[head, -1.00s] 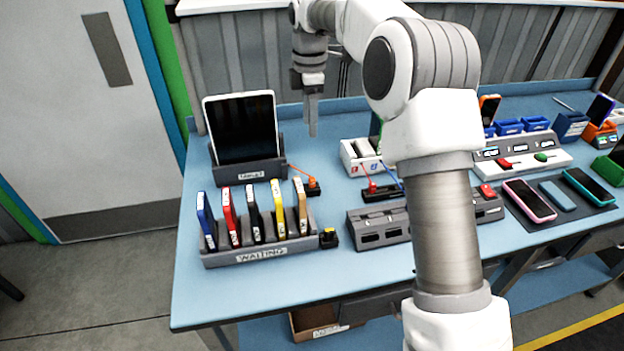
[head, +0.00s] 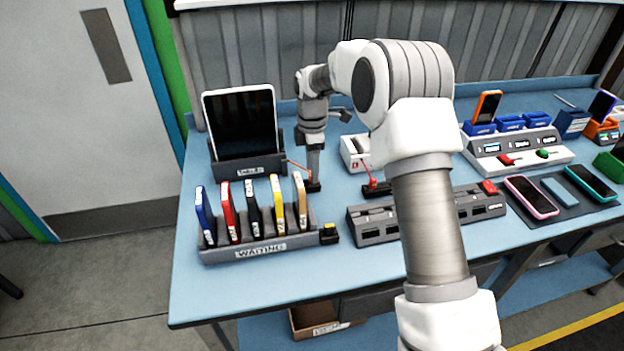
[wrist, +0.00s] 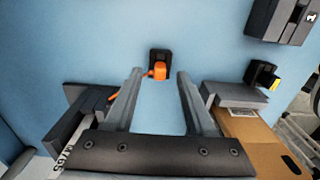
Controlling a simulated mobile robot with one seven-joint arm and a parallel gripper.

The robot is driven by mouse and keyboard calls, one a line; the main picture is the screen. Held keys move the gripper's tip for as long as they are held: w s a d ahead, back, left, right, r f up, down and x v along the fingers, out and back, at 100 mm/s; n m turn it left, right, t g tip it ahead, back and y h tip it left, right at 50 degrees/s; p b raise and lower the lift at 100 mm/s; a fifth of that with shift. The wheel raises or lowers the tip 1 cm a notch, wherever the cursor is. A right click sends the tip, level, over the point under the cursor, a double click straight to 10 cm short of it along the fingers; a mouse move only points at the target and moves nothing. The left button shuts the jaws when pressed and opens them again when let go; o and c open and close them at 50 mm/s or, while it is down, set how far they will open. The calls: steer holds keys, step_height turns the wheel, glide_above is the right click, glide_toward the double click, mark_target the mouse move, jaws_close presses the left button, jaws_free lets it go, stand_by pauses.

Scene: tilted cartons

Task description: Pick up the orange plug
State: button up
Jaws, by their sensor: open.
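The orange plug (wrist: 158,70) sits in a small black holder (wrist: 160,56) on the blue table, seen in the wrist view. My gripper (wrist: 160,73) is open, its two fingers spread to either side with the plug between and near the tips; I see no contact. In the head view my gripper (head: 314,172) points down at the holder (head: 314,188) between the tablet stand and the rack. There the plug is mostly hidden by the fingers, and its orange cable (head: 296,165) runs to the left.
A tablet (head: 241,122) leans in its stand at the left. The WAITING rack (head: 272,246) holds several upright phones in front. A yellow-topped black holder (head: 329,233) stands at its right end. A red plug (head: 372,183) and a grey slotted unit (head: 372,237) are to the right.

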steer(key=shift+f, duration=0.75)
jaws_close()
steer(key=shift+r, duration=0.1)
steer(key=shift+r, duration=0.55)
steer(key=r, duration=0.1)
steer(key=d+r, duration=0.1)
steer(key=r, duration=0.1)
steer(key=shift+r, duration=0.25)
steer(key=s+d+r, duration=0.2)
steer(key=d+r, duration=0.4)
steer(key=d, duration=0.4)
steer(key=shift+s+d+r, duration=0.15)
steer(key=shift+s, duration=0.15)
steer(key=shift+r+p, duration=0.7)
steer(key=shift+p, duration=0.05)
